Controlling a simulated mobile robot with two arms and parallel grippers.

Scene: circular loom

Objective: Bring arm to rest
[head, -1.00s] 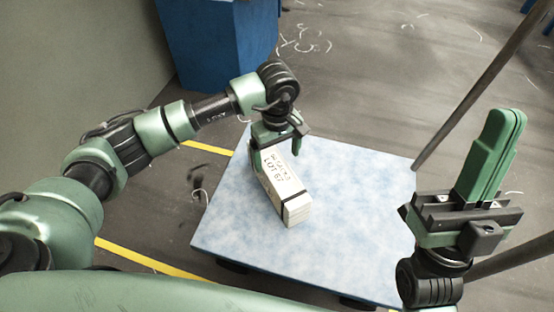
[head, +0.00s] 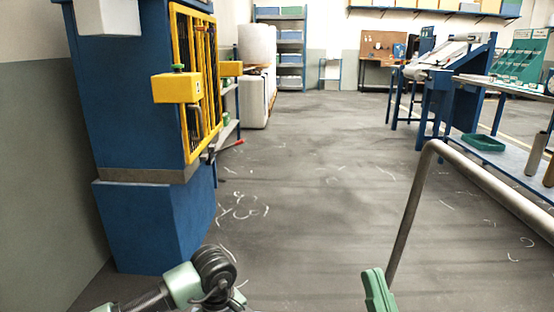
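My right gripper (head: 377,290) shows only by its green fingertips at the bottom edge, right of the middle. The fingers lie together with nothing visible between them. My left arm (head: 200,282) shows at the bottom left as a green and black wrist section. My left gripper is below the picture, so its fingers and anything in them are hidden.
A blue machine (head: 130,95) with a yellow guard (head: 196,85) stands close on the left. A grey metal rail (head: 480,178) rises at the right. Workbenches, a green tray (head: 483,142) and blue shelving (head: 291,50) stand farther off. The middle floor is clear.

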